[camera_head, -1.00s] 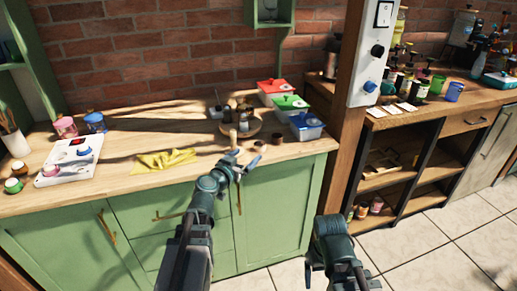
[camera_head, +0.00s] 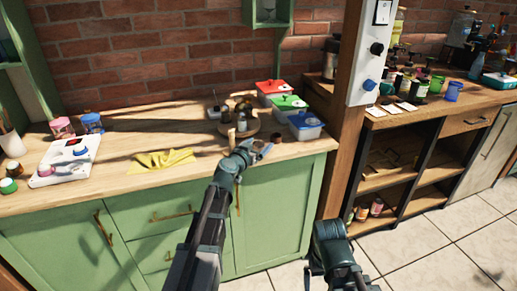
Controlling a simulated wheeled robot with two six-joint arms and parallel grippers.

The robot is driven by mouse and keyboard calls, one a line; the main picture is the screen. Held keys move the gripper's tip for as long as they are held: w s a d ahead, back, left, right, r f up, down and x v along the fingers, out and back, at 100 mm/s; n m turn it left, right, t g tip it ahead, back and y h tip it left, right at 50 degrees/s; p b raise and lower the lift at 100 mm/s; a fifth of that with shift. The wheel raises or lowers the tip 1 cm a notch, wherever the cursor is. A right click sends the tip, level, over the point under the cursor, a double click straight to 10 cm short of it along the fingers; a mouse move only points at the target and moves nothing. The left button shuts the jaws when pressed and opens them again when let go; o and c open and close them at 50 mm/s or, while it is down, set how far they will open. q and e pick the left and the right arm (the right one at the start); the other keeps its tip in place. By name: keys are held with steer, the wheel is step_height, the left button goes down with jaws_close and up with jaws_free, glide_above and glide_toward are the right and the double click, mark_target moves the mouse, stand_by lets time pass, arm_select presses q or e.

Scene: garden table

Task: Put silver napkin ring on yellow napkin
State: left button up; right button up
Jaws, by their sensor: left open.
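The yellow napkin (camera_head: 161,160) lies crumpled on the wooden counter, left of my left gripper. My left gripper (camera_head: 265,149) is open over the counter's front part, right of the napkin and near a small brown cup (camera_head: 277,138). I cannot make out the silver napkin ring; it is too small to tell, or my gripper hides it. Part of my right arm shows low in the picture, in front of the cabinet, but its gripper does not show clearly.
A round wooden tray (camera_head: 256,131) with small jars stands behind my left gripper. A white board (camera_head: 69,160) lies at the left. The counter (camera_head: 115,177) around the napkin is clear.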

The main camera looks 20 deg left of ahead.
arm_select(q)
steer(key=c, duration=1.4)
steer(key=shift+r, duration=0.1)
